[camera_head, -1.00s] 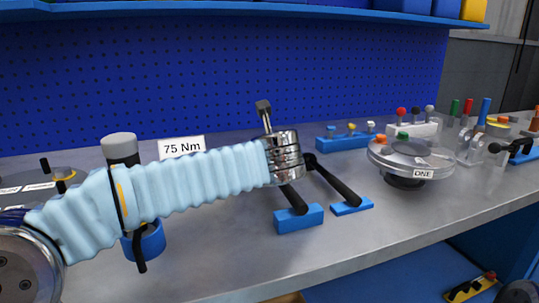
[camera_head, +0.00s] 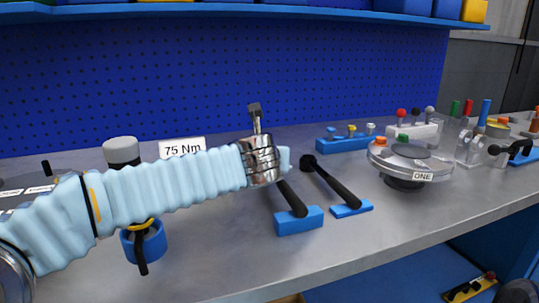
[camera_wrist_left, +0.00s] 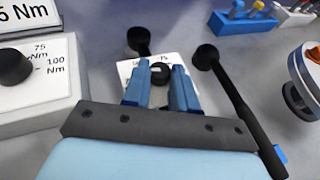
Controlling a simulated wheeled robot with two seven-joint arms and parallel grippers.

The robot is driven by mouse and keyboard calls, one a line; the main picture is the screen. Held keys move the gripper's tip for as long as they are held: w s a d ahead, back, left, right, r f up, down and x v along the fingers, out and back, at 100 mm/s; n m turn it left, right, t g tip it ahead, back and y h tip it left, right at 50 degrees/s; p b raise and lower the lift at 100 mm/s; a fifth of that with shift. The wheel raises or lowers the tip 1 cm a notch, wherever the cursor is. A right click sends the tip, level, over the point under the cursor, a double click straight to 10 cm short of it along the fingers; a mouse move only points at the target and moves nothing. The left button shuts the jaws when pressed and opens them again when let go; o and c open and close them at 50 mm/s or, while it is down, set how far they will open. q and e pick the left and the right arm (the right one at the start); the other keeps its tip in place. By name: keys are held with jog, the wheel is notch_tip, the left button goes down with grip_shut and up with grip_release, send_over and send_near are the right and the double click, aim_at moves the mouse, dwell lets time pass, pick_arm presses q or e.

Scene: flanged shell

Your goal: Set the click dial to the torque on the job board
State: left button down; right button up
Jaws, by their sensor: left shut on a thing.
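The job board (camera_head: 182,148), a white sign reading 75 Nm, stands at the back of the bench in the head view. My left gripper (camera_wrist_left: 160,85) is shut on a small black knob (camera_wrist_left: 160,72) in the left wrist view. The knob sits at a white marked plate (camera_wrist_left: 126,70), with a 75 just above it; other marks are hidden by the fingers. Left of it, a pale box with a black knob (camera_wrist_left: 12,68) is marked 75 Nm and 100 Nm. In the head view my left arm hides the dials. My right gripper is out of view.
Two black-handled tools rest on blue blocks (camera_head: 299,221) (camera_head: 352,208); the nearer stands just right of my left wrist.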

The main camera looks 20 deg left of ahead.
pick_arm(q)
jog(key=shift+a+r+m+h+p, duration=0.3)
jog(key=shift+r+m+h+p, duration=0.1)
jog(key=shift+m+h+p, duration=0.5)
jog(key=shift+a+f+m+h+p, duration=0.1)
jog(key=shift+f+m+h+p, duration=0.05)
jog(key=shift+m+h+p, duration=0.5)
jog(key=shift+f+m+h+p, duration=0.15)
jog(key=shift+m+h+p, duration=0.35)
jog(key=shift+h, duration=0.55)
jog(key=c, duration=0.9)
grip_release()
jog(key=v, duration=1.3)
jog(key=shift+s+r, duration=0.2)
jog(key=shift+s, duration=0.1)
jog(key=shift+a, duration=0.15)
